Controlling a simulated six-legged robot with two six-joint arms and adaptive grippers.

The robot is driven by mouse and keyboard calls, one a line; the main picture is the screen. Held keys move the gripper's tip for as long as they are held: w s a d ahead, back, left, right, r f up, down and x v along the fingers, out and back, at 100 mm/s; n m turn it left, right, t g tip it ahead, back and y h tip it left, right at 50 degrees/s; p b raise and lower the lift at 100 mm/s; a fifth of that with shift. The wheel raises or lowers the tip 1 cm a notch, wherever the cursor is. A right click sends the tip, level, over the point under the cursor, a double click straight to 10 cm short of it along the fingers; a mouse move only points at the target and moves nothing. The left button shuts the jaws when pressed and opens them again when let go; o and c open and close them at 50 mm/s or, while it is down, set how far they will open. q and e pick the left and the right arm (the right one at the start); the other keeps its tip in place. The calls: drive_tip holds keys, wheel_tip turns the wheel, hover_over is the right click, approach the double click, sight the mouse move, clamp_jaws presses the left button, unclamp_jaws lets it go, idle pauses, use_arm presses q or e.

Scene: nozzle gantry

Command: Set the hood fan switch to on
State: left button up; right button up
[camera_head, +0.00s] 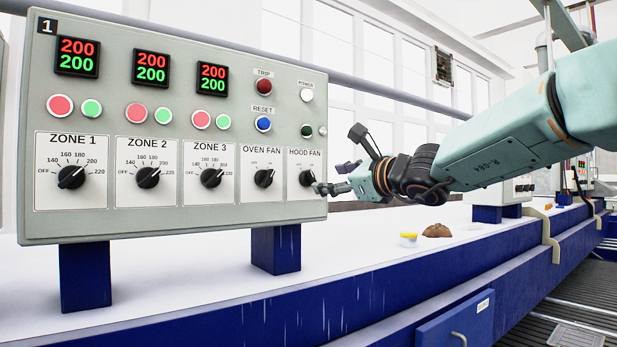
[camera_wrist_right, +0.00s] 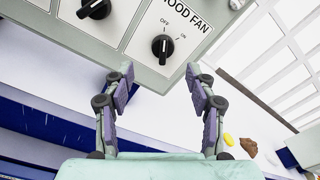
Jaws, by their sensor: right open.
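The hood fan switch (camera_head: 307,178) is a black rotary knob at the lower right of the grey control panel (camera_head: 260,222). In the wrist view the knob (camera_wrist_right: 162,47) has its grip bar lined up towards the OFF mark, with ON to its right. My right gripper (camera_head: 324,188) is just off the panel's right edge, close to the knob. In the wrist view its two fingers (camera_wrist_right: 160,75) are apart with nothing between them, and the knob lies just beyond the fingertips. My left gripper is not in view.
The oven fan knob (camera_head: 264,178) is close on the left of the hood fan knob. Zone knobs, buttons and displays fill the panel. A yellow-lidded jar (camera_head: 408,239) and a brown lump (camera_head: 437,230) lie on the white bench below my right arm.

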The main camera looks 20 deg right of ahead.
sight(313, 178)
drive_tip(key=p+x, duration=0.1)
drive_tip(key=x, duration=0.1)
drive_tip(key=p+x, duration=0.1)
drive_tip(key=x, duration=0.1)
drive_tip(key=r+p+x, duration=0.1)
drive_tip(key=x, duration=0.2)
drive_tip(key=shift+p, duration=0.3)
drive_tip(key=shift+w+f, duration=0.1)
drive_tip(key=shift+w, duration=0.15)
drive_tip(key=shift+w+d+f, duration=0.2)
drive_tip(key=shift+d, duration=0.2)
drive_tip(key=shift+a, duration=0.3)
drive_tip(key=shift+c, duration=0.3)
drive_tip(key=shift+a+r, duration=0.1)
drive_tip(key=shift+a, duration=0.2)
drive_tip(key=c, duration=0.3)
drive_tip(key=shift+d, duration=0.4)
drive_tip(key=c, duration=0.5)
drive_tip(key=shift+a, duration=0.15)
drive_tip(key=shift+c, duration=1.4)
